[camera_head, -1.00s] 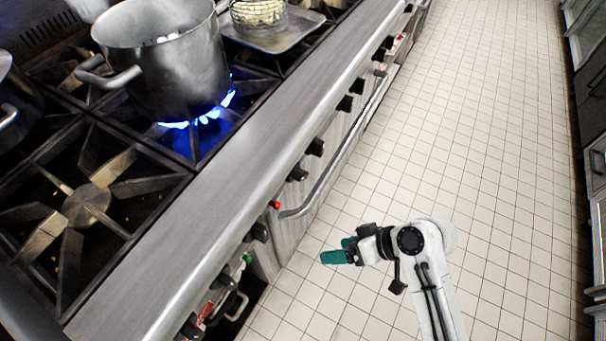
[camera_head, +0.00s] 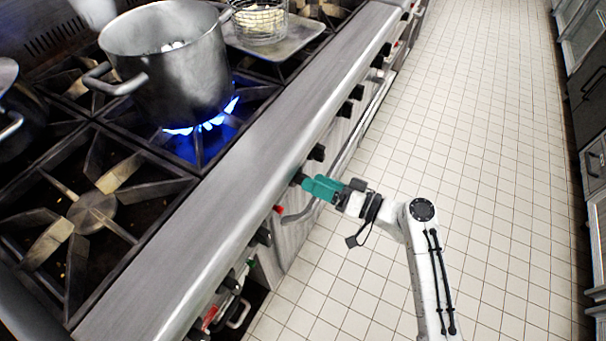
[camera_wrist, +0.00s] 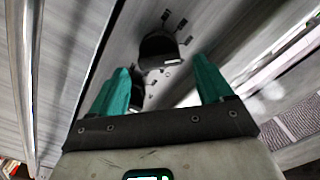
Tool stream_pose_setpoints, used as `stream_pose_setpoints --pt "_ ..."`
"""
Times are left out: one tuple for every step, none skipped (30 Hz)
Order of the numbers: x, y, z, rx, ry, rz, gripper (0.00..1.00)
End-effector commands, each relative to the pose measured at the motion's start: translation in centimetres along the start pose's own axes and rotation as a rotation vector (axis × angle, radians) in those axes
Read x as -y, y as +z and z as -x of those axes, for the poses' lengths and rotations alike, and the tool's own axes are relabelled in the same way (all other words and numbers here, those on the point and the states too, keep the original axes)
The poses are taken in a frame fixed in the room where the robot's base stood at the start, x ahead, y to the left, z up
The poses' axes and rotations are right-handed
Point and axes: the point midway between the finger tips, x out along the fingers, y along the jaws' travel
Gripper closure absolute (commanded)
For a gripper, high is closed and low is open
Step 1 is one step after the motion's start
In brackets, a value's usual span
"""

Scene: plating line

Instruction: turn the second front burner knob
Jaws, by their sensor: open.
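A row of black burner knobs runs along the stove's front panel. My gripper (camera_head: 308,184) has teal fingers and is at the panel, beside one dark knob (camera_head: 298,175) that its fingers partly hide. Another knob (camera_head: 316,152) shows clear just beyond it. In the wrist view my gripper (camera_wrist: 160,64) is open, with a black knob (camera_wrist: 158,48) ahead between the fingertips. A second knob (camera_wrist: 137,92) is partly hidden by the left finger. Whether the fingers touch a knob, I cannot tell.
A steel pot (camera_head: 165,65) stands over a lit blue flame. A smooth steel ledge (camera_head: 215,210) runs above the knobs. The tiled floor (camera_head: 460,130) to the right is clear.

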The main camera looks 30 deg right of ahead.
Motion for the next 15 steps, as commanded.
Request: stream_pose_setpoints --pt "0.1 -0.1 -0.9 0.002 -0.002 0.0 0.2" --pt "0.1 -0.1 -1.4 0.001 -0.001 0.0 0.2" --pt "0.1 -0.1 -2.0 0.002 -0.001 0.001 0.2" --pt "0.1 0.0 -2.4 0.002 -0.001 0.0 0.2" --pt "0.0 0.0 -2.8 0.002 0.0 0.0 0.2" --pt "0.1 0.0 -3.3 0.002 -0.001 0.0 0.2" --pt "0.0 0.0 -3.5 0.002 -0.001 0.001 0.2" --pt "0.0 0.0 -3.8 0.002 0.0 0.0 0.2" --pt "0.0 0.0 -4.0 0.001 0.001 0.0 0.2" --pt "0.0 0.0 -4.2 0.002 0.001 0.0 0.2" --pt "0.0 0.0 -4.3 0.002 0.001 0.0 0.2" --pt "0.0 0.1 -4.5 0.002 0.001 0.0 0.2" --pt "0.0 0.1 -4.5 0.002 0.001 0.0 0.2" --pt "0.0 0.1 -4.5 0.002 0.001 0.0 0.2" --pt "0.0 0.1 -4.6 0.002 0.001 0.0 0.2"
